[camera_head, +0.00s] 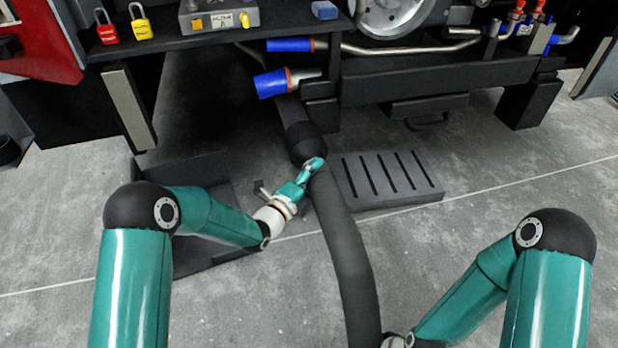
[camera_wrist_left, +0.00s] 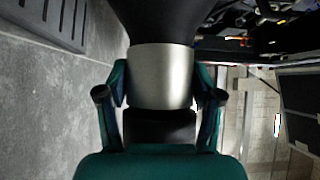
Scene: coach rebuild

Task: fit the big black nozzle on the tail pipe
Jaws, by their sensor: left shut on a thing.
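The big black nozzle (camera_head: 300,130) is at the upper end of a thick dark hose (camera_head: 345,240) and points up toward the vehicle's underside. My left gripper (camera_head: 314,165) is shut on the nozzle's lower part. A bent metal pipe (camera_head: 410,50), which looks like the tail pipe, runs under the vehicle. Its left end is near a blue cylinder (camera_head: 289,45). My right gripper is cut off at the bottom edge.
A blue piece with an orange ring (camera_head: 270,84) is just above the nozzle. A slotted dark block (camera_head: 390,202) lies right of the hose, and a dark tray (camera_head: 200,262) lies left. Padlocks (camera_head: 141,28) stand on the shelf. Grey floor is free at right.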

